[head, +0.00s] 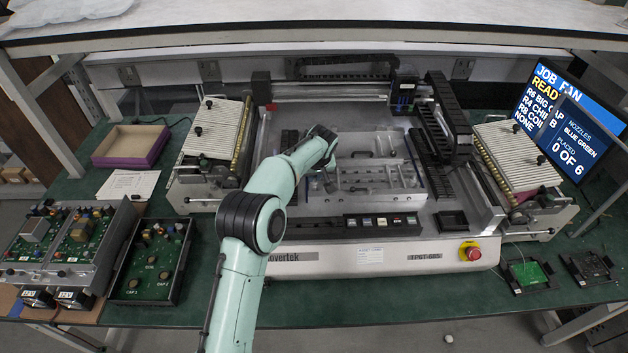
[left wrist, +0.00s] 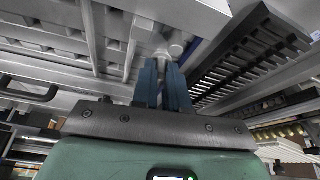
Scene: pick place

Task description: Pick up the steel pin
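My left arm reaches over the placement machine (head: 345,258), and in the head view the wrist hides most of my left gripper (head: 326,182). In the left wrist view its two blue fingers (left wrist: 162,80) stand close together with a narrow gap. A round, pale steel piece, which looks like the steel pin (left wrist: 177,46), shows at the fingertips, partly hidden by them. I cannot tell whether the fingers grip it or only stand around it. I cannot make out the pin in the head view. My right gripper is not in view.
A metal rail fixture (head: 380,180) lies close right of the wrist. Feeder banks (head: 218,130) and (head: 515,160) flank the machine bed. A black cable chain (head: 450,120) runs along the right. A purple-sided box (head: 130,145) and circuit trays (head: 150,262) stand at left, a monitor (head: 570,115) at right.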

